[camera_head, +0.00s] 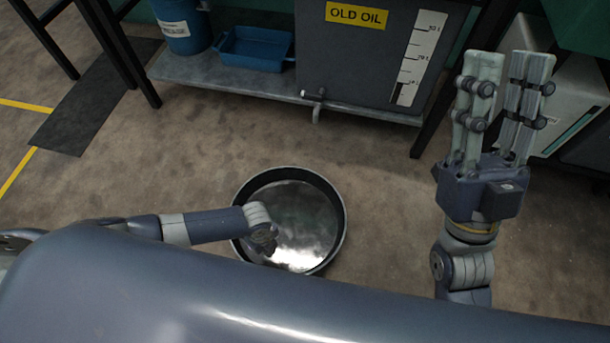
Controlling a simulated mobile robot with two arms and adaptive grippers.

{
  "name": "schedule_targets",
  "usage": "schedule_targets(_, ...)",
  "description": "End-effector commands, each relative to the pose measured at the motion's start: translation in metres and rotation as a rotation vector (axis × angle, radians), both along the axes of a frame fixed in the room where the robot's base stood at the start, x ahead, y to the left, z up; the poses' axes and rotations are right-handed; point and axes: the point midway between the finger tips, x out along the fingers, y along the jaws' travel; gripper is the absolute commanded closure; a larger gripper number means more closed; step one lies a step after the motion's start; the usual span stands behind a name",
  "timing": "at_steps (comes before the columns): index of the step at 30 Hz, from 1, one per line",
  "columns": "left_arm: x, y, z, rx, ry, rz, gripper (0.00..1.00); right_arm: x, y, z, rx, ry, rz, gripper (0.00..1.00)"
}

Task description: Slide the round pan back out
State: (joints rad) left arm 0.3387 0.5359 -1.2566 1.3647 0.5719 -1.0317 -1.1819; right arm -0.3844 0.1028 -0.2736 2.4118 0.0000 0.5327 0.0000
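The round pan (325,228) is a wide, shallow, dark-rimmed dish with a shiny floor. It lies on the brown floor in front of the metal shelf, and its near edge comes close to the grey-blue body panel at the bottom. My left arm reaches in from the left, and its end (264,238) is over the pan's left side. The fingers there cannot be made out, nor whether they touch the pan. My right gripper (507,60) is raised at the right, away from the pan, with its two fingers apart and nothing between them.
A grey tank labelled OLD OIL (350,50), with a tap, stands on the low metal shelf (240,84). A blue tray (255,48) and a blue bucket (182,25) are left of it. A dark mat (95,105) lies at the left. Floor around the pan is clear.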

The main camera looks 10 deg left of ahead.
Motion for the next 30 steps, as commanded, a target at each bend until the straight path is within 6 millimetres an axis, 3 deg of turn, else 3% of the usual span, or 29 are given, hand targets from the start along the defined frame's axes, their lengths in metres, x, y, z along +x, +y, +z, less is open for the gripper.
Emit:
schedule_targets(16,0.000,0.000,0.012,0.000,0.000,0.000,1.00,0.042,0.007,-0.033,-0.082,0.269,-0.015,0.65)
schedule_targets(30,0.000,0.000,0.013,0.000,0.000,0.000,1.00,0.048,0.007,-0.040,-0.094,0.311,-0.017,0.65)
